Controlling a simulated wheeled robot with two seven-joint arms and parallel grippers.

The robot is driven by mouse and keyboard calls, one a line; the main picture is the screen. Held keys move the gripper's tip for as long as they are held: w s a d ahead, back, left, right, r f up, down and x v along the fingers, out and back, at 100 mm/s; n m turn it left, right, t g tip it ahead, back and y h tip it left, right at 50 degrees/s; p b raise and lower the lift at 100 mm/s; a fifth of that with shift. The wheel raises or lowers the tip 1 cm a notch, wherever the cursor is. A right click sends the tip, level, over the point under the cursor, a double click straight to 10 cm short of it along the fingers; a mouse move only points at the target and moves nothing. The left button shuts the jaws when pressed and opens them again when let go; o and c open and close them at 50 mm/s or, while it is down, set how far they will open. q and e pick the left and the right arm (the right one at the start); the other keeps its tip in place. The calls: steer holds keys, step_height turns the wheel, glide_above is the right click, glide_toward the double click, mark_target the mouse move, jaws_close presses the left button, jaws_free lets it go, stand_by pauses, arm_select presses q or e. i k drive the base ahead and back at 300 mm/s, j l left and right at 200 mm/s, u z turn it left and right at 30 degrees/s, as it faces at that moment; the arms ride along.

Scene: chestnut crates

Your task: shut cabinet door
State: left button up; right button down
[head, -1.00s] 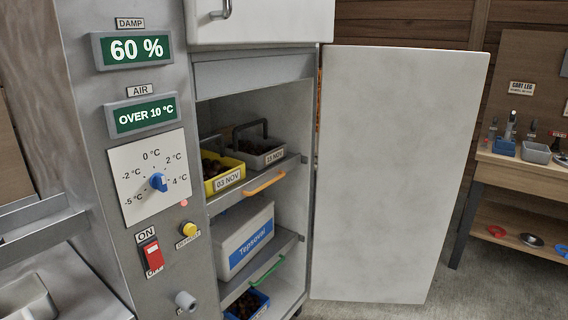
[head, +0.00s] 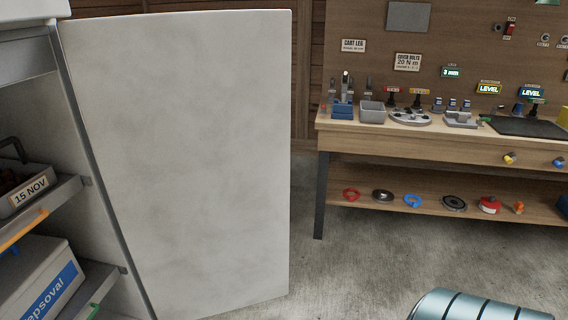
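The cabinet door (head: 185,160) is a large pale panel standing wide open in the head view, left of the middle. Its left edge meets the cabinet frame (head: 95,175). The cabinet's inside shows at the far left, with a grey crate (head: 30,198) labelled 15 NOV on an upper shelf and a white box (head: 35,280) with a blue label below it. Neither gripper shows in the view. A rounded metallic teal part, which may be mine, enters at the bottom right.
A wooden workbench (head: 440,143) with tools stands at the right against a wooden board. Its lower shelf (head: 440,205) holds several rings and small parts. The concrete floor (head: 350,270) between door and bench is clear.

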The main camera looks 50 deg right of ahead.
mark_target(186, 115)
steer(key=i+l+u, duration=0.25)
steer(key=l, duration=2.05)
steer(key=l+u, duration=0.25)
steer(key=l, duration=2.05)
